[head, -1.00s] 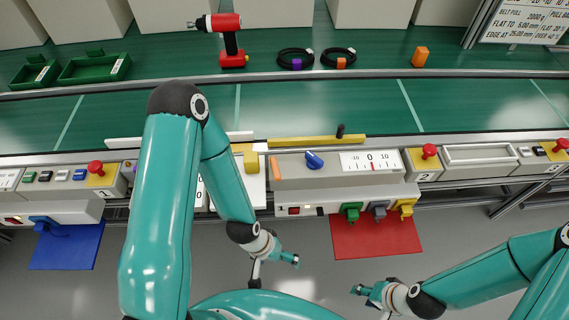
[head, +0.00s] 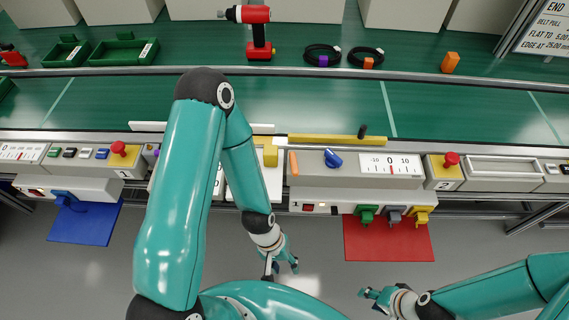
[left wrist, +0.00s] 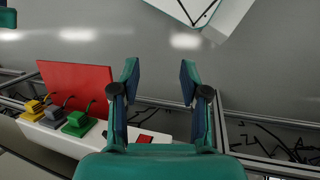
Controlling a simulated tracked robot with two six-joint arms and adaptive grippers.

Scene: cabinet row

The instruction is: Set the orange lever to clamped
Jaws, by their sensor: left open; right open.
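A narrow orange piece (head: 293,163), which looks like the orange lever, stands at the left end of a grey panel box (head: 310,178) in the head view. A blue knob and a scale reading 0 sit to its right. Which setting the lever is at cannot be told. My left gripper (head: 287,268) hangs in front of and below the box, apart from it. In the left wrist view its two fingers (left wrist: 159,80) are spread with nothing between them. My right gripper (head: 367,298) is open and empty, lower right, over the floor.
Green, grey and yellow plugs (head: 395,214) stick out below the box above a red mat (head: 385,242). A yellow bar (head: 325,140) with a black knob lies along the belt edge (head: 470,160). A red button (head: 451,159) stands right. Floor between the mats is clear.

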